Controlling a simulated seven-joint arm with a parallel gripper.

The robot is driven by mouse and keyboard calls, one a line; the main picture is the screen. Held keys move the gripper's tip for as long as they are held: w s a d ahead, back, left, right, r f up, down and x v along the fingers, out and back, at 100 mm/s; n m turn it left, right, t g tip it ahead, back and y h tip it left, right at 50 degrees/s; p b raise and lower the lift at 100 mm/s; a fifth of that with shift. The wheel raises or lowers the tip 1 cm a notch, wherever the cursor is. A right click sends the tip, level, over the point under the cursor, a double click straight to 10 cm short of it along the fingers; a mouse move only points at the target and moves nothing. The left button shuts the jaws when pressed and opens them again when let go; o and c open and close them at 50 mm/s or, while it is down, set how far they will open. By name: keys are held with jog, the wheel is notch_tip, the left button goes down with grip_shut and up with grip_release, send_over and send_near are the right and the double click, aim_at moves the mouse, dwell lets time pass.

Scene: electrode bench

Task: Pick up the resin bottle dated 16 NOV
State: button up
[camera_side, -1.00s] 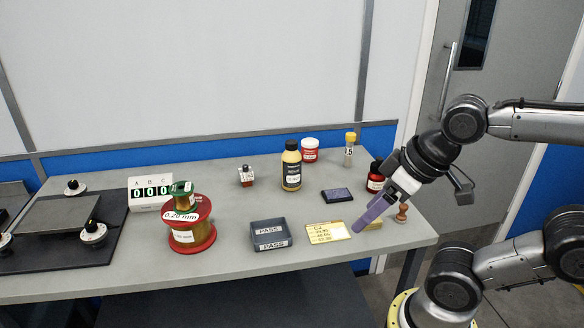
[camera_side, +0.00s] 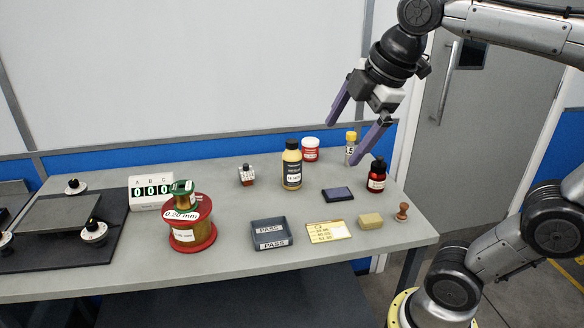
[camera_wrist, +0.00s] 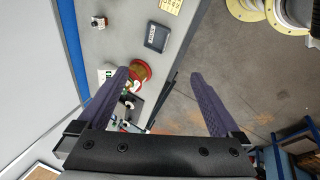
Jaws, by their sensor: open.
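A yellow bottle with a black cap (camera_side: 292,166) stands upright near the back middle of the bench in the side view. It has a dark band and a white label, whose date is too small to read surely. A small dark red bottle with a black cap (camera_side: 376,178) stands upright to its right, with a white label. My gripper (camera_side: 343,141) is open and empty, above the bench, to the right of the yellow bottle in the picture and above it. Its fingers also show spread in the wrist view (camera_wrist: 160,75). Neither bottle shows in the wrist view.
A dark ink pad (camera_side: 337,195), PASS tray (camera_side: 271,233), yellow card (camera_side: 328,232), sponge-like block (camera_side: 370,221), wooden stamp (camera_side: 402,211) and wire spool (camera_side: 190,232) lie in front.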

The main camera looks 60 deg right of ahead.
jog(key=w+d+r+n, duration=0.3)
jog(key=w+r, duration=0.1)
jog(key=w, duration=0.3)
jog(key=n+g+h, duration=0.1)
jog(key=n+g, duration=0.3)
send_over(293, 154)
jog(key=w+a, duration=0.1)
jog(key=a, duration=0.1)
notch_tip(293, 154, down, 11)
jog(key=shift+g, duration=0.6)
jog(key=d+f, duration=0.1)
jog(key=f, duration=0.2)
jog(key=d+f, duration=0.1)
jog(key=f, duration=0.3)
jog(key=d+f, duration=0.1)
jog(key=f, duration=0.3)
jog(key=shift+w, duration=0.1)
jog(key=shift+d+f, duration=0.15)
jog(key=shift+f, duration=0.85)
jog(key=shift+d+f, duration=0.2)
jog(key=shift+f, duration=0.85)
jog(key=shift+d+f, duration=0.15)
jog(key=shift+f, duration=0.85)
jog(key=shift+w, duration=0.1)
grip_shut()
jog(key=shift+r, duration=0.2)
